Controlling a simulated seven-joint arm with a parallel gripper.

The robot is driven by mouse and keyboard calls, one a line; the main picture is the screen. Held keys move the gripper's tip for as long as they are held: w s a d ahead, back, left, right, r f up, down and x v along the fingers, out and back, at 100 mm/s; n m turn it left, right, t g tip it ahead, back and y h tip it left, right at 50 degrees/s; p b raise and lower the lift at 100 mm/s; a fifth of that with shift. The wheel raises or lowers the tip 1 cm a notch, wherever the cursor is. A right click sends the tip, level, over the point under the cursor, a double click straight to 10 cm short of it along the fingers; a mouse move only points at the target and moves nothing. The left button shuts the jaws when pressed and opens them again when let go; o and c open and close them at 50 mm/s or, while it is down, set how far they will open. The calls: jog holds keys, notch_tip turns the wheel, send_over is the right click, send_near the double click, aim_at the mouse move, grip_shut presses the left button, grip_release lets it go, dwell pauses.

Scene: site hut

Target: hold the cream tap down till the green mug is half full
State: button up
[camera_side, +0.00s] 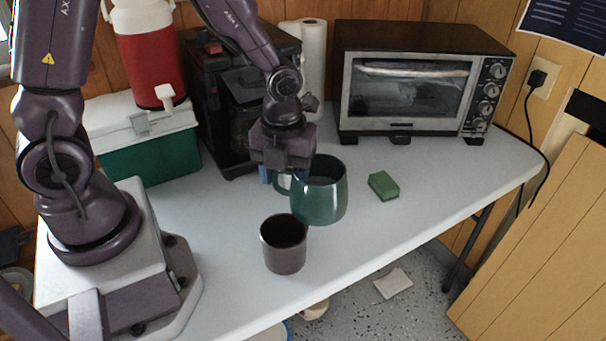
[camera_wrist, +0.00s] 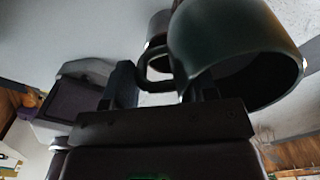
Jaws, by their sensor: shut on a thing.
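The green mug (camera_side: 325,200) is upright at the middle of the table in the side view. In the wrist view the mug (camera_wrist: 220,35) fills the upper right, its dark mouth towards the lower right. My gripper (camera_side: 280,177) is at the mug's left side, shut on its handle (camera_wrist: 145,75), which passes between my fingers (camera_wrist: 160,92). I cannot tell whether the mug touches the table, and no liquid shows in it. The cream tap (camera_side: 165,93) sticks out low on the front of the red drinks jug (camera_side: 150,62), well left of my gripper.
The jug stands on a green and white cooler (camera_side: 150,155). A brown cup (camera_side: 284,248) stands close in front of the mug. A dark machine (camera_side: 225,110) and paper roll (camera_side: 314,60) stand behind. A green sponge (camera_side: 383,185) and toaster oven (camera_side: 410,90) are right. The front right tabletop is clear.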

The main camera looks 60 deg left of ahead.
jog(key=s+n, duration=0.5)
jog(key=n, duration=0.3)
jog(key=a+f+n, duration=0.2)
jog(key=a+n, duration=0.1)
jog(key=n, duration=0.6)
jog(key=a+f+n, duration=0.3)
jog(key=n, duration=0.6)
jog(key=a+f+n, duration=0.2)
jog(key=n, duration=0.7)
jog(key=shift+w+a+f+n, duration=0.2)
jog(key=shift+w+a+n, duration=0.1)
jog(key=shift+w+a, duration=0.1)
jog(key=shift+s+a+f, duration=0.2)
jog(key=shift+a+f, duration=0.1)
jog(key=shift+f, duration=0.35)
jog(key=shift+s+a+f, duration=0.2)
jog(key=shift+a+f, duration=0.05)
jog(key=shift+f, duration=0.35)
jog(key=s+a, duration=0.1)
jog(key=a, duration=0.1)
jog(key=s+a, duration=0.1)
jog(key=a, duration=0.1)
jog(key=s+a, duration=0.1)
jog(key=shift+a+f, duration=0.15)
jog(key=shift+a, duration=0.25)
jog(key=shift+s+a, duration=0.3)
jog(key=shift+a, duration=0.2)
jog(key=shift+s+a, duration=0.3)
jog(key=shift+a, duration=0.2)
